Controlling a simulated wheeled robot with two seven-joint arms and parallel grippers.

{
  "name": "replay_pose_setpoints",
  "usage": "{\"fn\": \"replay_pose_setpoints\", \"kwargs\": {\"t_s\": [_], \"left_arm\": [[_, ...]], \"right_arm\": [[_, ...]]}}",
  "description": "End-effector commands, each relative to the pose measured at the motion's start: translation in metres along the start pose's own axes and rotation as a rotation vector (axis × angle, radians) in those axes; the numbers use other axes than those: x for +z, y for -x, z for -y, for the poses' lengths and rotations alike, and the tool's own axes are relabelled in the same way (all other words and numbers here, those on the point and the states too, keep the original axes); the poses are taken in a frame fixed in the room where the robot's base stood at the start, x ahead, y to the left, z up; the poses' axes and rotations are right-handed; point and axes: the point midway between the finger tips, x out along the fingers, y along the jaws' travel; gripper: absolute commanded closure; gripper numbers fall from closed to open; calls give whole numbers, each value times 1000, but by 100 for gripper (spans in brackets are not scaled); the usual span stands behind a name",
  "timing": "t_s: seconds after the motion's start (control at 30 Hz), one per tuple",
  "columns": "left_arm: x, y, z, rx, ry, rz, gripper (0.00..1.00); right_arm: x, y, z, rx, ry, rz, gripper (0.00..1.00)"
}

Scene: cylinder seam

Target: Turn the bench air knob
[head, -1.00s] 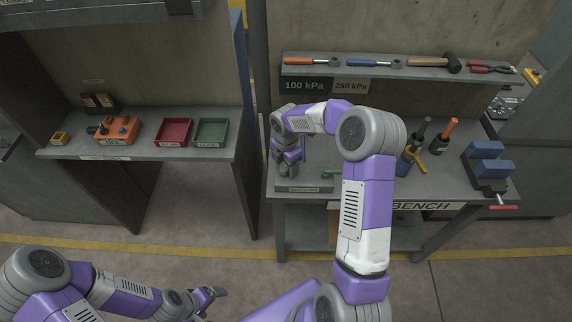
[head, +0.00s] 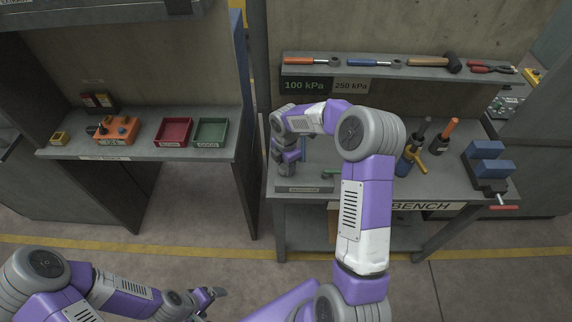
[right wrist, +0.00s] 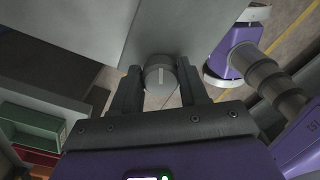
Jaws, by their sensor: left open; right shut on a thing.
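My right gripper (right wrist: 158,68) is shut on the knob, one finger on each side. In the head view the right gripper (head: 286,172) is over the left front of the bench (head: 400,188), by a small labelled plate (head: 304,189); the knob is hidden there. My left gripper (head: 211,296) is open and empty, low in front of the furniture.
A shelf (head: 400,74) with several hand tools hangs above the bench. Tool holders (head: 438,146) and a blue vise (head: 487,160) stand at its right.

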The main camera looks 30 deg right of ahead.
Motion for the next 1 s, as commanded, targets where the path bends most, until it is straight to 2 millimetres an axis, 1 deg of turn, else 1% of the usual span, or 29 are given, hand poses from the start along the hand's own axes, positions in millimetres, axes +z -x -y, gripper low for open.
{"fn": "replay_pose_setpoints", "kwargs": {"t_s": [0.27, 1.0], "left_arm": [[0, -4, 2, 0, 0, 0, 12], [-1, -16, 6, 0, 0, 0, 12]], "right_arm": [[0, 0, 1, 1, -206, 1, 87], [-2, 0, 2, 3, -910, 0, 87]]}}
